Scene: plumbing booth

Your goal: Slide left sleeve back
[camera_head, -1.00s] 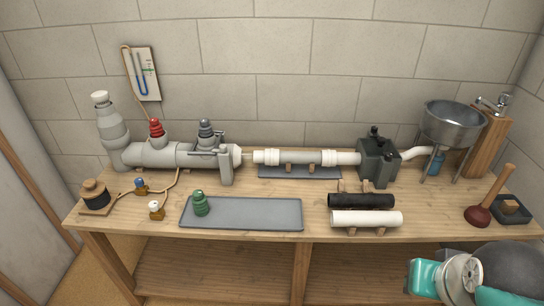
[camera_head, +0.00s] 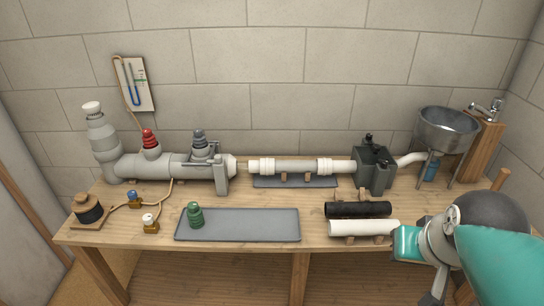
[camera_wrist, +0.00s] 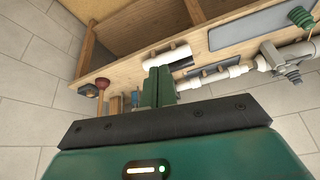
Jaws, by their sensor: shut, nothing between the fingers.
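The left sleeve (camera_head: 267,166) is a white collar at the left end of a short light-grey pipe (camera_head: 296,166) in the head view. A matching right sleeve (camera_head: 325,166) sits at that pipe's other end. In the wrist view, which is turned over, the left sleeve (camera_wrist: 235,71) lies right of my gripper (camera_wrist: 158,88). My gripper's green fingers are together and empty, apart from the sleeves. In the head view my arm is at the front right; the fingertips cannot be made out.
A black tube (camera_head: 358,209) and a white tube (camera_head: 363,228) lie on supports at front right. A dark grey box (camera_head: 374,167) joins the pipe near the sink (camera_head: 447,128). A grey mat (camera_head: 245,225) holds a green plug (camera_head: 195,214).

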